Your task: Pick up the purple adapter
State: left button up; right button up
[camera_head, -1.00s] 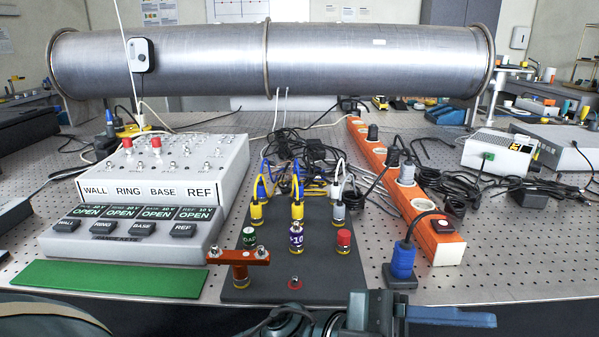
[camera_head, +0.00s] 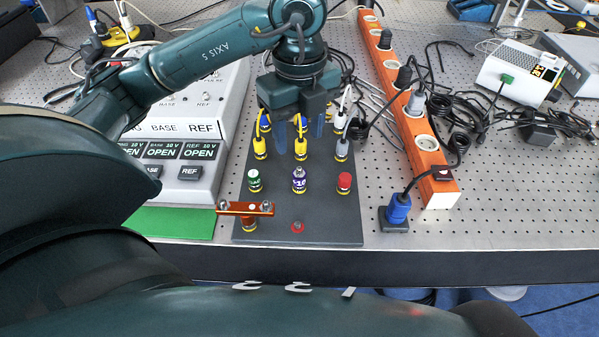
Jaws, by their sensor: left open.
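The purple adapter (camera_head: 299,180), with a white label band, stands upright on the dark connector board (camera_head: 330,225). A green adapter (camera_head: 254,181) stands to its left and a red one (camera_head: 344,183) to its right. My left gripper (camera_head: 300,128) hangs over the back of the board, pointing down, open, behind the purple adapter and apart from it. Its fingers show in front of the yellow and blue cable plugs. My right gripper is not in view.
An orange bar (camera_head: 245,208) sits at the board's front left. Yellow plugs (camera_head: 301,148) with cables stand behind the adapters. An orange power strip (camera_head: 408,110) runs along the right. A labelled grey box (camera_head: 200,130) and green mat (camera_head: 180,223) lie left.

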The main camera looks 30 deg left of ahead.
aim_at(299, 168)
pick_arm(q)
notch_tip(299, 168, down, 11)
jog(key=shift+s+p, duration=0.1)
jog(key=shift+p, duration=0.6)
jog(key=shift+c, duration=0.2)
jog(key=c, duration=1)
